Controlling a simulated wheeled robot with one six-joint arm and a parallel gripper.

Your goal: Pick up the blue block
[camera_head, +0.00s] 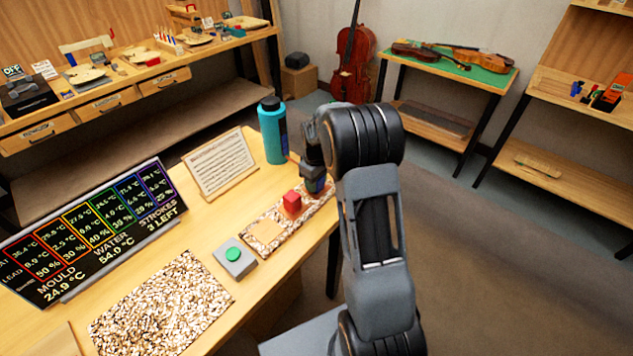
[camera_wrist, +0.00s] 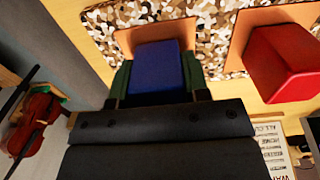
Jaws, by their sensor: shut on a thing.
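The blue block (camera_wrist: 157,66) sits between the two dark green fingers of my gripper (camera_wrist: 157,76), which are shut on its sides. In the wrist view an orange square pad (camera_wrist: 128,38) shows behind the block. I cannot tell whether the block touches the pad or is slightly above it. In the head view my gripper (camera_head: 315,181) is at the far end of the speckled strip (camera_head: 318,205), just beyond the red block, and mostly hides the blue block.
The red block (camera_head: 292,202) stands close to my gripper on the strip. An empty orange pad (camera_head: 266,231) lies nearer. A blue bottle (camera_head: 273,132) and a music sheet stand (camera_head: 221,163) are beside the arm. A grey box with a green button (camera_head: 235,257) is on the bench.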

